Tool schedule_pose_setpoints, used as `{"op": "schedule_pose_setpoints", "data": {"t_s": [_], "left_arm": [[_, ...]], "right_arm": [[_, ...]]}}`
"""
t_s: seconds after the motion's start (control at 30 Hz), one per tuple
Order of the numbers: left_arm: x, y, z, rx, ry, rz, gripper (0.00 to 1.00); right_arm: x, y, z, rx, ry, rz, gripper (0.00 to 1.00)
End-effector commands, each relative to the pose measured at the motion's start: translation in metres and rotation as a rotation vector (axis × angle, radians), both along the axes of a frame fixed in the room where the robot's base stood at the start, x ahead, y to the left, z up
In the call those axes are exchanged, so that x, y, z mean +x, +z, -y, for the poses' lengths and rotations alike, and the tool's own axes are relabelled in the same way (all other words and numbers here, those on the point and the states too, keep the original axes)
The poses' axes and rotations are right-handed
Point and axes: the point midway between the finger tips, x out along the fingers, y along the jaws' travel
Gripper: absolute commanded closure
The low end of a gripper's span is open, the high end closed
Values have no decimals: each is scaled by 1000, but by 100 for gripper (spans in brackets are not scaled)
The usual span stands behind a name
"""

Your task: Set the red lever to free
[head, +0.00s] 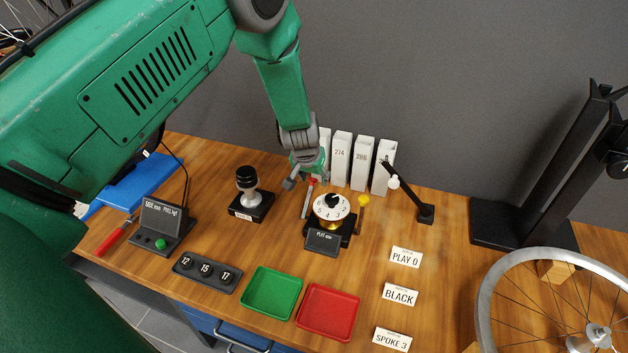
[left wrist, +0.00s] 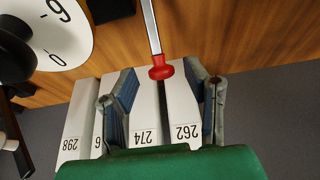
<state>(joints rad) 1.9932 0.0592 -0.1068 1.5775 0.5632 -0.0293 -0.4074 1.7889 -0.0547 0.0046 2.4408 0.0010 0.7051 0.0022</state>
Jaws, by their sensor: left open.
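The red lever (head: 308,199) stands beside the left side of a white numbered dial device (head: 325,212) on the bench. In the left wrist view its metal shaft ends in a red knob (left wrist: 161,71), seen between the fingertips of my left gripper (left wrist: 160,76). The fingers are apart, with a gap on both sides of the knob. In the head view my left gripper (head: 305,180) is just above and behind the lever, partly hiding its top. I see no label for the lever's positions. My right gripper is out of view.
White numbered boxes (head: 341,158) stand close behind the gripper. A yellow-knobbed lever (head: 362,202) and a black lamp-like arm (head: 407,191) are to the right. A black-knobbed tool (head: 247,180) stands left. Green (head: 271,313) and red (head: 328,335) trays lie in front.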

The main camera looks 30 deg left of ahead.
Motion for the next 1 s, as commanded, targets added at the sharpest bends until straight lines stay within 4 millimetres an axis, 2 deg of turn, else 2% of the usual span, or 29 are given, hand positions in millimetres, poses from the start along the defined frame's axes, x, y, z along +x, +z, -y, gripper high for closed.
{"op": "schedule_pose_setpoints", "data": {"t_s": [0.33,0.43,0.47,0.77,1.0], "left_arm": [[2,-3,-1,0,0,1,59],[2,-3,0,0,0,1,94],[2,-3,0,1,0,1,100],[1,-2,0,2,1,15,100],[-4,5,1,20,4,106,100]], "right_arm": [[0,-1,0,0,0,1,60],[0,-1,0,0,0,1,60],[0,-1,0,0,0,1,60],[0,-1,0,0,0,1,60],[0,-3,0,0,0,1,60]]}}
